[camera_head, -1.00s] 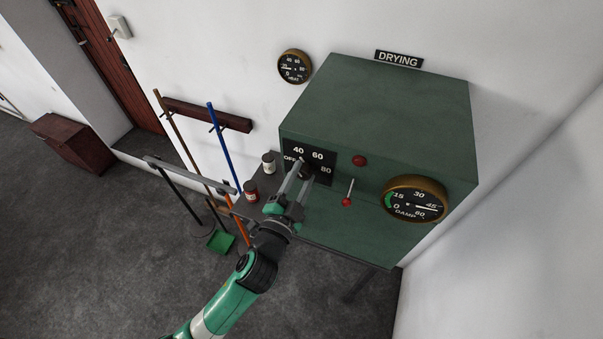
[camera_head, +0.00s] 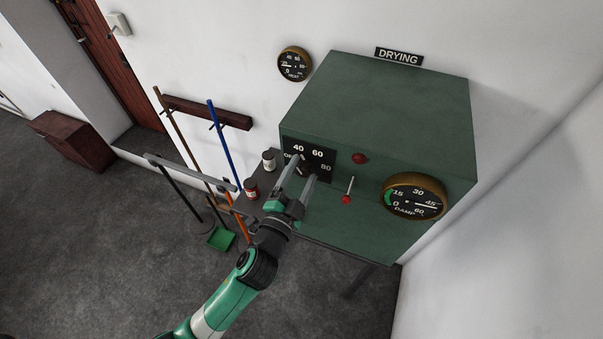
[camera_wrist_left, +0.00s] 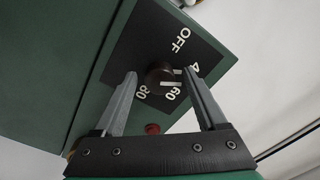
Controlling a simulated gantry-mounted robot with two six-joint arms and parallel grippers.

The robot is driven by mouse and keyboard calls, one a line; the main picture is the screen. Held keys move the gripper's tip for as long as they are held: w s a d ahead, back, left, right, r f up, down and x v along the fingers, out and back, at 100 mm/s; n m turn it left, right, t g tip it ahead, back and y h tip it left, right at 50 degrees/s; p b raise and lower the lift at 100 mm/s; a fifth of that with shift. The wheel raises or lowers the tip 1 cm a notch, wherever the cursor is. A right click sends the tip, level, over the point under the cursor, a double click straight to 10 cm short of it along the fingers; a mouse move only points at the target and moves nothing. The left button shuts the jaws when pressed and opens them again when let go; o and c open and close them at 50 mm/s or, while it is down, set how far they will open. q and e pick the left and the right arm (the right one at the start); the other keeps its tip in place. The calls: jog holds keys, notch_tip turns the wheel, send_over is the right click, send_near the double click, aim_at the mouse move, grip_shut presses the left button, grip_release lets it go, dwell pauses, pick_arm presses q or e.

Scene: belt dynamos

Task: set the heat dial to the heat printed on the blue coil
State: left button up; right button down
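The heat dial is a dark round knob (camera_wrist_left: 157,76) on a black plate (camera_head: 326,158) marked OFF, 40, 60 and 80, on the front of the green drying cabinet. In the left wrist view, white marks show at the knob's edge on the 40 and 60 side; I cannot tell its exact setting. My left gripper (camera_head: 305,168) is at the dial, and it also shows in the left wrist view (camera_wrist_left: 160,73). Its fingers are apart, one on each side of the knob, with gaps visible. No blue coil shows. My right gripper is out of view.
A red-knobbed lever (camera_head: 347,198), a red button (camera_head: 360,158) and a damp gauge (camera_head: 415,196) are right of the dial. A heat gauge (camera_head: 294,64) hangs on the wall. Small jars (camera_head: 268,161) and long-handled tools (camera_head: 223,145) stand left.

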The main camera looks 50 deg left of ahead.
pick_arm(q)
jog(key=b+v, duration=0.3)
jog(key=v, duration=0.8)
jog(key=shift+s+d, duration=0.2)
jog(key=shift+s, duration=0.05)
